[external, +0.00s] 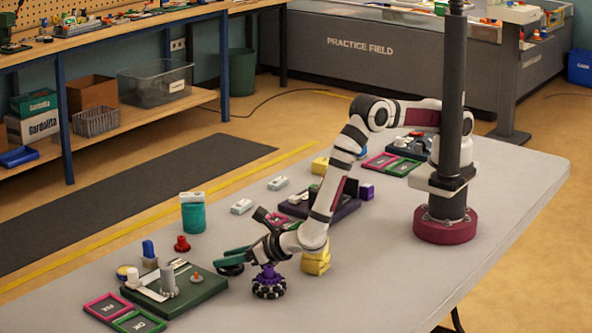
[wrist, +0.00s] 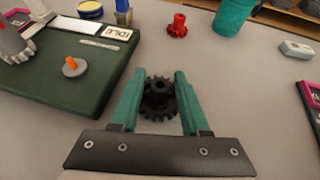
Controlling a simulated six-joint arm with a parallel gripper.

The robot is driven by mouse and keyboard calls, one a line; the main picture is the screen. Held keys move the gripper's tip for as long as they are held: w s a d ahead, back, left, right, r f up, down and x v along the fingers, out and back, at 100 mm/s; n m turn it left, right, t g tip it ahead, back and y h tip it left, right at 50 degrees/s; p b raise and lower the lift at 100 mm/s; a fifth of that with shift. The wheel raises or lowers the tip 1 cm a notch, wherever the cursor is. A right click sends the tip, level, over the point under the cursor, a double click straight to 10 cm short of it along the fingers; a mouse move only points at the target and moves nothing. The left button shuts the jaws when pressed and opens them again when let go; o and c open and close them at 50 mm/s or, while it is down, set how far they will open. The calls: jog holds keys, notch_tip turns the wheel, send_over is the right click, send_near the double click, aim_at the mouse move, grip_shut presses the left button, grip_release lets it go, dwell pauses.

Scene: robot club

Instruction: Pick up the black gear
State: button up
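The black gear (wrist: 158,101) lies flat on the grey table, its hub facing up. In the wrist view it sits between the two green fingers of my gripper (wrist: 159,84), which are spread apart. The fingers partly hide its left and right sides, so contact cannot be made out. In the external view my gripper (external: 236,256) is low over the table, angled down, with the black gear (external: 230,269) just under its fingertips.
A dark green board (external: 195,290) with a grey cylinder and an orange-topped peg is close by. A red gear piece (external: 182,244) and a teal cup (external: 195,215) are farther back.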

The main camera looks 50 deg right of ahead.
grip_shut()
